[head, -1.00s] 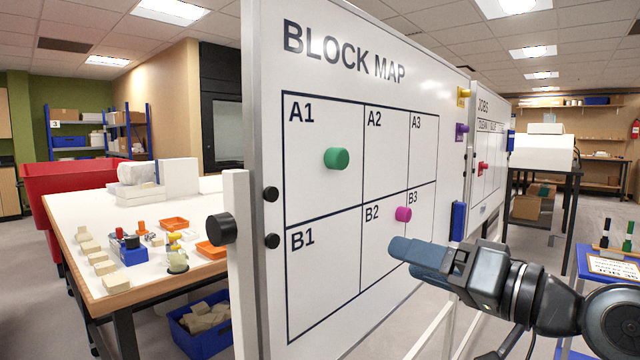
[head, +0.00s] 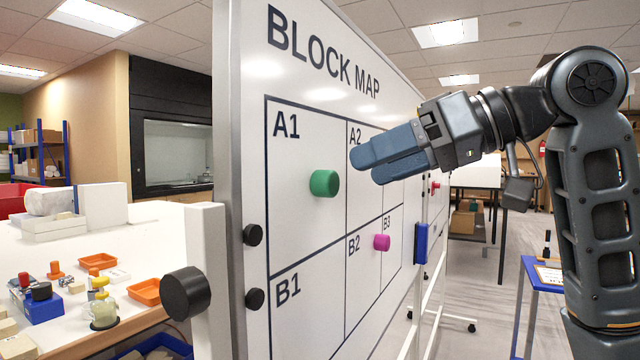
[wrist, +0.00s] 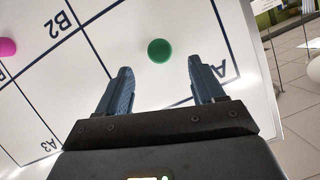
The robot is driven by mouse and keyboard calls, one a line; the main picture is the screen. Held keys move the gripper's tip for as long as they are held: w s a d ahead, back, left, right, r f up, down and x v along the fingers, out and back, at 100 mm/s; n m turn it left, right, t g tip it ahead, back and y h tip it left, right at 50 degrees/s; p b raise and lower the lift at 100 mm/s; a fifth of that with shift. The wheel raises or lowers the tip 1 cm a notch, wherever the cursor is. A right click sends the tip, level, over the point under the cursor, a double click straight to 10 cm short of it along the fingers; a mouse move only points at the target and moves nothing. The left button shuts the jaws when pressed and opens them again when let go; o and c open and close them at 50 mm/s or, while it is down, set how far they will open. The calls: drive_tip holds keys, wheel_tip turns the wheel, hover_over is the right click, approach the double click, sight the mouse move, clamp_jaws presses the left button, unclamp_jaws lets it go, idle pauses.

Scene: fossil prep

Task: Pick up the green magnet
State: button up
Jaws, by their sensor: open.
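The green magnet (head: 324,183) is a short round knob on the whiteboard (head: 300,228), in the lower right part of cell A1. My gripper (head: 368,166) is to the right of it in the head view, in front of the A2 area, with its blue fingers pointing left toward the magnet. In the wrist view the green magnet (wrist: 160,51) is just beyond the fingertips, between their lines. The gripper (wrist: 158,75) is open with nothing between the fingers. The magnet is apart from both fingers and fully visible.
A magenta magnet (head: 381,242) sits on the board near B2 and B3. A blue eraser (head: 421,244) hangs at the board's right edge. Black knobs (head: 252,235) stick out at the left frame. A white worktable (head: 148,228) with small trays stands behind left.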

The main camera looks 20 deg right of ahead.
sight(335, 182)
drive_tip(key=x, duration=0.6)
drive_tip(key=c, duration=1.1)
drive_tip(key=shift+s+d+r, duration=0.15)
drive_tip(key=shift+r, duration=0.3)
wheel_tip(335, 182, up, 6)
drive_tip(key=shift+r, duration=0.2)
drive_tip(key=s+d, duration=0.3)
drive_tip(key=s, duration=0.2)
drive_tip(key=s+d, duration=0.4)
drive_tip(key=s, duration=0.1)
drive_tip(key=s+d+b, duration=0.1)
drive_tip(key=s+d, duration=0.3)
drive_tip(key=s, duration=0.2)
drive_tip(key=shift+d+f, duration=0.2)
drive_tip(key=shift+d, duration=0.05)
